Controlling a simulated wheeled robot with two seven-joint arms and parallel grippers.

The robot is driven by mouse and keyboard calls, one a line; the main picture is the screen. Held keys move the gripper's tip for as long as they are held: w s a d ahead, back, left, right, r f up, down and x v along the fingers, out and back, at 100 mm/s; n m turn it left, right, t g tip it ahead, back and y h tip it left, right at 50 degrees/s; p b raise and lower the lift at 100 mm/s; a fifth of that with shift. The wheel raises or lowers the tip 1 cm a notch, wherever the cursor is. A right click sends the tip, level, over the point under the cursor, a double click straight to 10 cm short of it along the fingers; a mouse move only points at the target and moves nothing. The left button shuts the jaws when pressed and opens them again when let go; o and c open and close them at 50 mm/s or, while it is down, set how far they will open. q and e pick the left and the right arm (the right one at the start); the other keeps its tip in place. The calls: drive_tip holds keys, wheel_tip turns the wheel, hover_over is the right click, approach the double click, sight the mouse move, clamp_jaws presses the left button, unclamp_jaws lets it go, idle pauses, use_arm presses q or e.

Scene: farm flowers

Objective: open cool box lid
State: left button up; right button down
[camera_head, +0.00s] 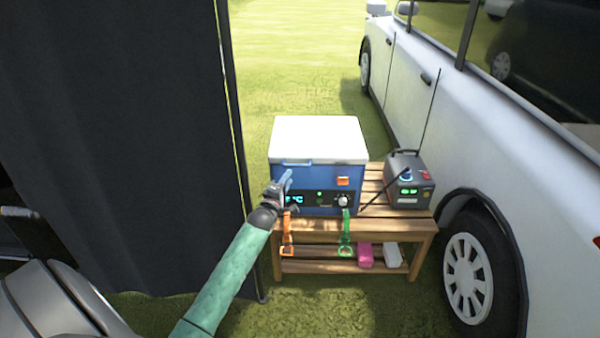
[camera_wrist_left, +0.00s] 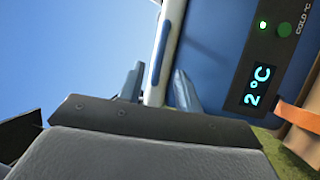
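The cool box (camera_head: 318,180) is blue with a white lid (camera_head: 318,137), and the lid lies shut on top. My left gripper (camera_head: 287,178) is at the front left of the box, just below that edge. In the left wrist view its two blue-grey fingers (camera_wrist_left: 158,68) stand apart, with the white lid edge (camera_wrist_left: 166,55) between or behind them; I cannot tell whether they touch it. My right gripper is not in view.
The box stands on a slatted wooden bench (camera_head: 350,228). A grey power unit (camera_head: 408,180) sits to its right, with a white vehicle (camera_head: 470,130) beyond. A dark curtain (camera_head: 120,140) hangs on the left. Orange (camera_head: 287,240) and green (camera_head: 346,235) straps hang in front.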

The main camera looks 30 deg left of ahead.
use_arm(q)
drive_tip(key=x, duration=0.6)
drive_tip(key=shift+w, duration=0.3)
drive_tip(key=shift+a, duration=0.1)
drive_tip(key=shift+c, duration=0.4)
clamp_jaws()
